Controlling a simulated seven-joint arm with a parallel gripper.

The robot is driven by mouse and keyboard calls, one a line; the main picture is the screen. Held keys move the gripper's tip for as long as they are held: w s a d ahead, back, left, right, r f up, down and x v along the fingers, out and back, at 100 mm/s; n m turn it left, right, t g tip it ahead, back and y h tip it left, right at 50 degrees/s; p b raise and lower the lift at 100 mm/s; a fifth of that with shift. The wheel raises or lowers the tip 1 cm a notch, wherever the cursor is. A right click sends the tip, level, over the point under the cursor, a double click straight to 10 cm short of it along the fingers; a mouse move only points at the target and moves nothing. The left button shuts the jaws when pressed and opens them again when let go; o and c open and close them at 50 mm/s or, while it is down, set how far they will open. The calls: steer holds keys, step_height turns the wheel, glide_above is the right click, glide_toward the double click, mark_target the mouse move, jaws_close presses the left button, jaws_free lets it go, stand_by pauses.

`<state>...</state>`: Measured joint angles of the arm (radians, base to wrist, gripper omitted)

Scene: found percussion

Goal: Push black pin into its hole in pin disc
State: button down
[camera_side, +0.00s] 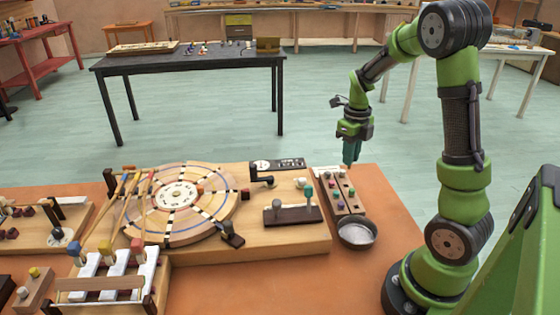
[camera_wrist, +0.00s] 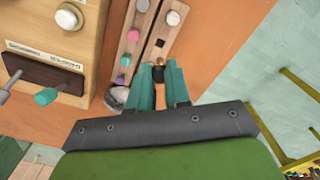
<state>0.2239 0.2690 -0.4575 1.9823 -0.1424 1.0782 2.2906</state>
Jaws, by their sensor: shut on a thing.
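My gripper (camera_wrist: 158,72) is shut on a small dark piece, seemingly the black pin (camera_wrist: 159,66), which shows only as a dark tip between the teal fingertips in the wrist view. In the side view my gripper (camera_side: 350,160) hangs above the back end of the pin rack (camera_side: 346,207); the held pin cannot be made out there. The pin disc (camera_side: 184,226) is a round, ringed wooden disc on the left of the big wooden board, well left of my gripper. Its black pin hole cannot be told apart.
The rack holds several coloured pins, with a dark square opening (camera_wrist: 160,43) near my fingertips. A metal bowl (camera_side: 357,233) stands at its front. A lever block (camera_side: 292,214), a black crank (camera_side: 262,176) and mallets (camera_side: 128,200) stand around the disc. Orange tabletop (camera_side: 385,200) is clear at right.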

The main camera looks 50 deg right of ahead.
steer(key=w+a+r+n, duration=0.4)
steer(key=w+a, duration=0.5)
steer(key=w, duration=0.4)
steer(key=w+a+n, duration=0.2)
steer(key=w+a, duration=0.1)
steer(key=a, duration=0.5)
steer(key=w+a+r+n, duration=0.1)
steer(key=w+a+n, duration=0.2)
steer(key=a, duration=0.6)
steer(key=shift+w+a+r, duration=0.2)
steer(key=shift+w+r, duration=0.1)
steer(key=shift+w, duration=0.5)
steer(key=shift+f, duration=2.9)
steer(key=shift+f, duration=1.55)
steer(key=c, duration=1)
jaws_free()
